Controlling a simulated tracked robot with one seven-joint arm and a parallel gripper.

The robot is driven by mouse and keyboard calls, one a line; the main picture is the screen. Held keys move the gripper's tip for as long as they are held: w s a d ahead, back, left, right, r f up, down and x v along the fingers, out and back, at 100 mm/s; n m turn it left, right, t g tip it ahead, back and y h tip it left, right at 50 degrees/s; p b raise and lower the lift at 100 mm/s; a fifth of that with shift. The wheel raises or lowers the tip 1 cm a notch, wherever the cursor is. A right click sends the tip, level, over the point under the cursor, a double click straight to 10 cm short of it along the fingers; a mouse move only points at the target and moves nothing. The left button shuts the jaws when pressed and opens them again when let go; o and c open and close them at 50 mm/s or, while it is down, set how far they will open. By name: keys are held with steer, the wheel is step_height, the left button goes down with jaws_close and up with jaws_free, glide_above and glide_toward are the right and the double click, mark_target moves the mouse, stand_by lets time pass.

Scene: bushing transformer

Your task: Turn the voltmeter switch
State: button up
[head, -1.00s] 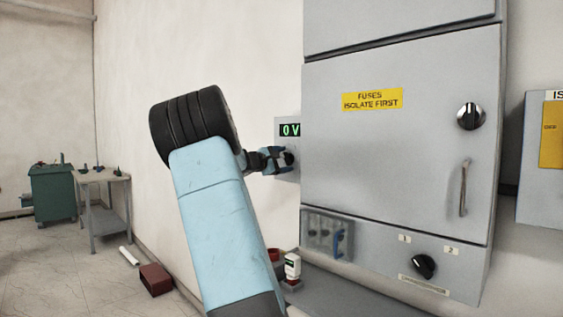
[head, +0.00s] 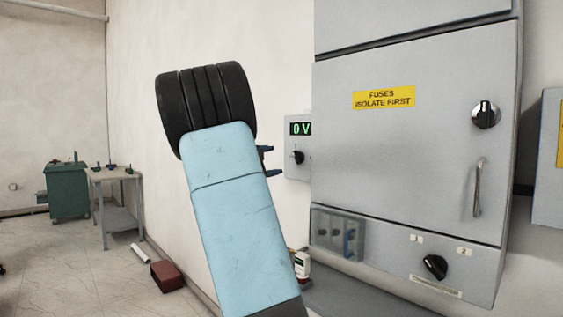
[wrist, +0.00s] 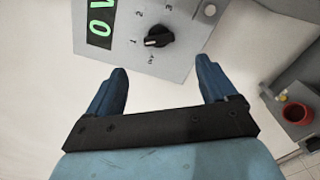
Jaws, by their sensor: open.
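The voltmeter (head: 299,130) is a grey wall box left of the cabinet, with a green "0 V" display and a black rotary switch (head: 297,157) below it. In the wrist view the voltmeter (wrist: 187,58) fills the top, and its switch (wrist: 159,37) has a pale pointer mark toward the lower left, between the "OFF" and "1" marks; the exact setting is hard to tell. My gripper (wrist: 162,75) is open and empty, its two blue fingers short of the switch and apart from it. In the head view my gripper (head: 268,161) shows partly behind my arm, left of the switch.
A large grey cabinet (head: 400,150) with a yellow "FUSES ISOLATE FIRST" label, a knob and a handle stands right of the voltmeter. A red cup (wrist: 297,112) shows at the wrist view's right. A table (head: 113,176) and green cabinet (head: 68,190) stand far left.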

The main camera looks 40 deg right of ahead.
steer(key=shift+s+a, duration=0.1)
steer(key=shift+a, duration=1.35)
steer(key=shift+f, duration=0.1)
steer(key=s+a+f+m+y, duration=0.2)
steer(key=s+a+f+y, duration=0.4)
steer(key=s, duration=0.3)
steer(key=s+a+f+m+y, duration=0.3)
steer(key=s+a+f+y, duration=0.25)
steer(key=s, duration=0.45)
steer(key=s+a+f+m+t+y, duration=0.1)
steer(key=s+a+f+t+y, duration=0.1)
steer(key=s+a, duration=0.5)
steer(key=s+a+f+m+t+y, duration=0.1)
steer(key=s+a+y, duration=0.3)
steer(key=s+a, duration=0.4)
steer(key=a+f+t, duration=0.1)
steer(key=a, duration=0.4)
steer(key=shift+s+a, duration=0.3)
steer(key=shift+a, duration=0.1)
steer(key=shift+d+y, duration=0.15)
steer(key=shift+y, duration=0.1)
